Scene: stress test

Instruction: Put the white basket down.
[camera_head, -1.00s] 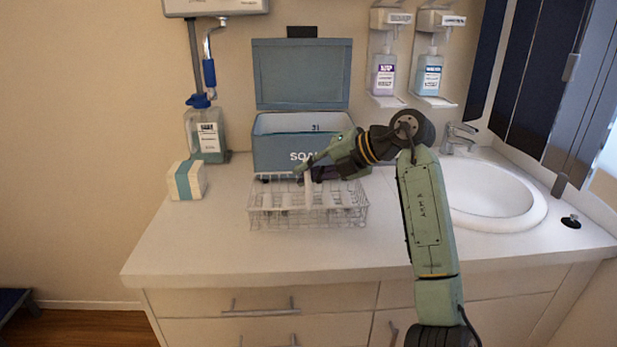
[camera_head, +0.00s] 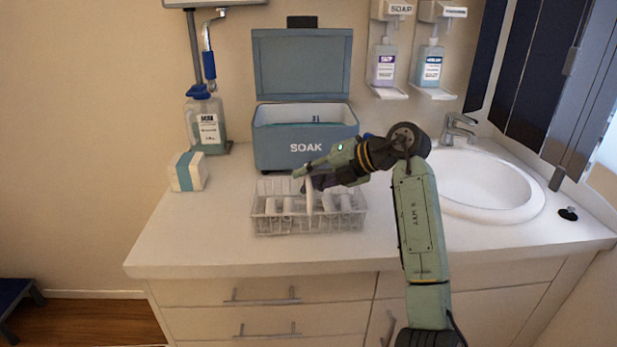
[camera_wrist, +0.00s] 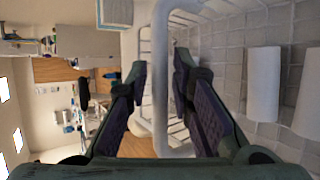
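The white wire basket (camera_head: 262,222) is on the counter in the head view, in front of the blue SOAK box. It looks level and its base appears to meet the counter. It holds several white cylinders (camera_wrist: 262,85). My gripper (camera_head: 308,181) is at its upright white handle. In the wrist view my gripper (camera_wrist: 161,72) has one finger on each side of the handle (camera_wrist: 160,100), with narrow gaps showing beside it. The fingers look open. The far side of the basket's contents is partly hidden.
The open SOAK box (camera_head: 280,152) stands close behind the basket. A white box with a teal band (camera_head: 187,171) and a bottle (camera_head: 207,128) are on the left. The sink (camera_head: 485,185) is on the right. The counter (camera_head: 200,240) is clear at the front left.

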